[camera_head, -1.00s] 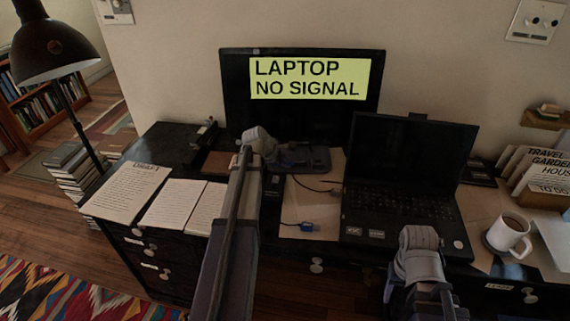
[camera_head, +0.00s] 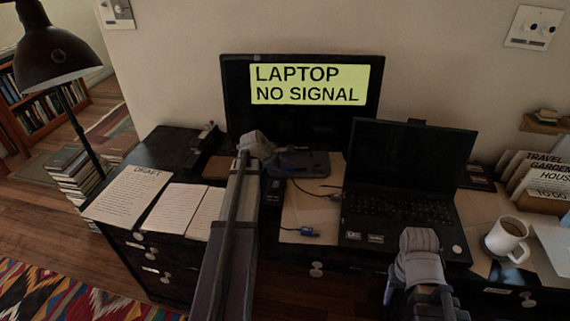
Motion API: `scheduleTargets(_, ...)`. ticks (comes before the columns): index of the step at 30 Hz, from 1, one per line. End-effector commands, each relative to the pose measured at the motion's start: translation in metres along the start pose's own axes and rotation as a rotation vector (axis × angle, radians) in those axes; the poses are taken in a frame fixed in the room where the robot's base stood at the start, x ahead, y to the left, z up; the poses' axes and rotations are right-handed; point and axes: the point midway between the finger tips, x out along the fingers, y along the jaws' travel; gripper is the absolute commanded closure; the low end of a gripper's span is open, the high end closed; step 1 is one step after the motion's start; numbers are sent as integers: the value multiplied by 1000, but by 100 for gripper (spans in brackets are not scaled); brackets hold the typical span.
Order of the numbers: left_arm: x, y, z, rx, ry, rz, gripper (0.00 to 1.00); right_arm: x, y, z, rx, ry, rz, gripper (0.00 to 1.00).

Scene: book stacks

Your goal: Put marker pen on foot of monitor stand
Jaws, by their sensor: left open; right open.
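The monitor (camera_head: 303,125) stands at the back of the desk and reads "LAPTOP NO SIGNAL". The grey-blue foot of its stand (camera_head: 312,165) shows below the screen. My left gripper (camera_head: 262,150) is open at the left end of the foot; its wrist hides its fingertips and part of the foot. I cannot make out the marker pen for certain; a small dark shape lies along the back of the foot. My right gripper (camera_head: 419,243) is open in front of the laptop (camera_head: 400,205), apart from the foot.
Printed pages (camera_head: 128,197) lie on the left of the desk. A blue-ended cable (camera_head: 310,231) lies on the pale sheet in the middle. A mug (camera_head: 507,240) and a book rack (camera_head: 540,200) stand at the right. A lamp (camera_head: 50,60) leans in at the left.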

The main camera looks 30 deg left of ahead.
Motion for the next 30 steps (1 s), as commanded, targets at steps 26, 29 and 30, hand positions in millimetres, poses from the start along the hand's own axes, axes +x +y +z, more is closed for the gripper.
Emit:
scheduleTargets(26,-104,1,0,0,0,4,55,-82,8,5,1,0,0,44)
scheduleTargets(29,-104,1,0,3,-1,3,55,-82,8,5,1,0,0,44)
scheduleTargets(30,-103,-1,4,16,-1,-3,55,-82,8,5,1,0,0,44)
